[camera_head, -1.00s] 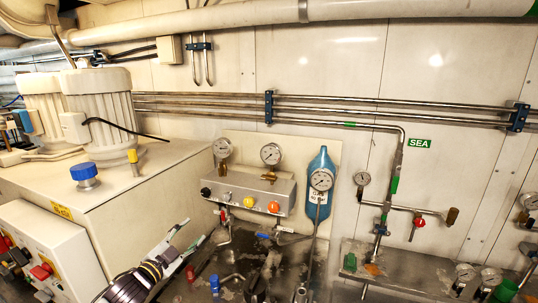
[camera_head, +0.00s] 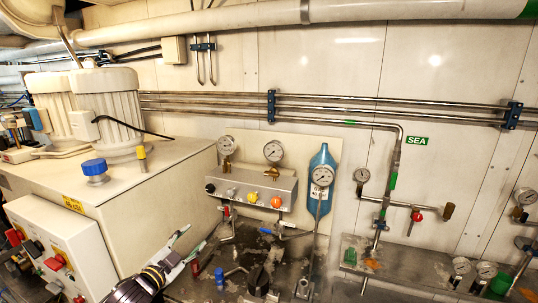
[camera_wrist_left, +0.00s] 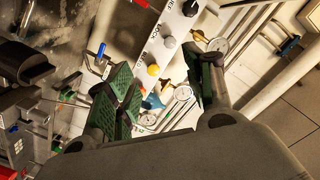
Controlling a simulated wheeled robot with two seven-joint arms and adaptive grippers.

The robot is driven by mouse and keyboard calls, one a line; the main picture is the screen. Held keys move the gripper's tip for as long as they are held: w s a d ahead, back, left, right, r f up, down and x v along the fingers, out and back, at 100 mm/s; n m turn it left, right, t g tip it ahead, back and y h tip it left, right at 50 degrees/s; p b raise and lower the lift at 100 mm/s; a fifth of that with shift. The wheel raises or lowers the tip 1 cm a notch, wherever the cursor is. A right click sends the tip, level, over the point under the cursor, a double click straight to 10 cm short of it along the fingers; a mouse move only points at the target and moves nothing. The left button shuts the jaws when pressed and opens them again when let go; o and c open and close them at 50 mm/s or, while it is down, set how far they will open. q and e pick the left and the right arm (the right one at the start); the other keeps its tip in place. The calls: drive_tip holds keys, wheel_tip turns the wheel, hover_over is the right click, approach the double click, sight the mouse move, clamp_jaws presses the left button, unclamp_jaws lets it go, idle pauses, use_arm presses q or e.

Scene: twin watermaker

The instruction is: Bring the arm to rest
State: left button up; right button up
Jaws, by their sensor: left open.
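My left gripper (camera_head: 188,245) is in the lower left-centre of the head view, in front of the white cabinet and over the dark worktop. It is open with nothing between its fingers. In the left wrist view its two green-padded fingers (camera_wrist_left: 165,88) stand apart. Beyond them are the gauges and knobs of the panel, out of contact as far as I can see. My right gripper is in neither view.
A grey control box (camera_head: 252,188) with knobs and gauges is on the wall behind. A blue bottle (camera_head: 322,205) stands beside it. A white cabinet (camera_head: 140,195) is on the left. Small valves with red (camera_head: 195,267) and blue (camera_head: 219,275) handles rise from the worktop near the gripper.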

use_arm(q)
drive_tip(key=s+d+f+n+g+y, duration=0.1)
drive_tip(key=s+f+n+g+y, duration=0.2)
drive_tip(key=s+f, duration=0.5)
drive_tip(key=s+d+f+n+g, duration=0.1)
drive_tip(key=s+f+n+g, duration=0.4)
drive_tip(key=s, duration=0.7)
drive_tip(key=s+f+n+g+y, duration=0.2)
drive_tip(key=s+f+g, duration=0.35)
drive_tip(key=s, duration=0.45)
wheel_tip(320, 180, down, 35)
drive_tip(key=s, duration=0.3)
drive_tip(key=s+a+f+g, duration=0.1)
drive_tip(key=s+a+f, duration=0.1)
drive_tip(key=s+f, duration=0.7)
drive_tip(key=s+a+f+g, duration=0.1)
drive_tip(key=s+f, duration=0.9)
drive_tip(key=s, duration=0.3)
drive_tip(key=shift+a, duration=0.35)
drive_tip(key=shift+w, duration=0.1)
